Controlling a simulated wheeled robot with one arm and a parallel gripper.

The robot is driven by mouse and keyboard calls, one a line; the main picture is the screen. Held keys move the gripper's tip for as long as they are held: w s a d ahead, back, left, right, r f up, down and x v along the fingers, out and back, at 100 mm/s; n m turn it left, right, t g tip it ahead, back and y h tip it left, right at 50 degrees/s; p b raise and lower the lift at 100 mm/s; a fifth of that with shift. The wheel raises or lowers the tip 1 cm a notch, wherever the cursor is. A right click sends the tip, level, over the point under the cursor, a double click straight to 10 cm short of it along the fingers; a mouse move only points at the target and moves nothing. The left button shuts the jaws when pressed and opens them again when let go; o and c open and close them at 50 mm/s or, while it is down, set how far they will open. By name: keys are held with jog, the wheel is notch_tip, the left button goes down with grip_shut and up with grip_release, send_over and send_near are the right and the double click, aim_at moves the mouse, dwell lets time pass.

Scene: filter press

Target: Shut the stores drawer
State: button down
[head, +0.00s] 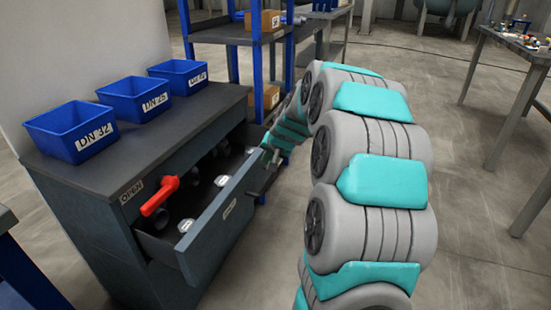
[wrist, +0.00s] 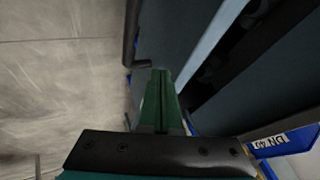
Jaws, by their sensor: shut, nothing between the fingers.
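The stores drawer (head: 222,222) stands pulled out of the dark cabinet (head: 75,215) in the head view. A red-handled valve (head: 160,195) and several pale fittings lie inside it. In the wrist view the drawer front (wrist: 175,35) is close ahead, with a dark handle (wrist: 131,50) on its outer face. My gripper (wrist: 161,73) is shut and empty, its green fingertips beside the handle's near end and the drawer front. I cannot tell whether they touch. In the head view my gripper (head: 268,155) is small and partly hidden, near the drawer's far end.
Blue bins (head: 72,133) stand on the cabinet top. A blue-framed shelf (head: 258,60) with boxes stands just behind the drawer's far end. A labelled blue bin (wrist: 285,145) shows in the wrist view. A table (head: 515,55) is at right; the floor between is clear.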

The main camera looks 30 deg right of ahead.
jog(key=shift+w+a, duration=0.25)
jog(key=w+a+p, duration=0.4)
jog(key=w+a, duration=0.5)
jog(key=w, duration=0.3)
jog(key=shift+a, duration=0.2)
jog(key=shift+w+r, duration=0.1)
dwell(0.4)
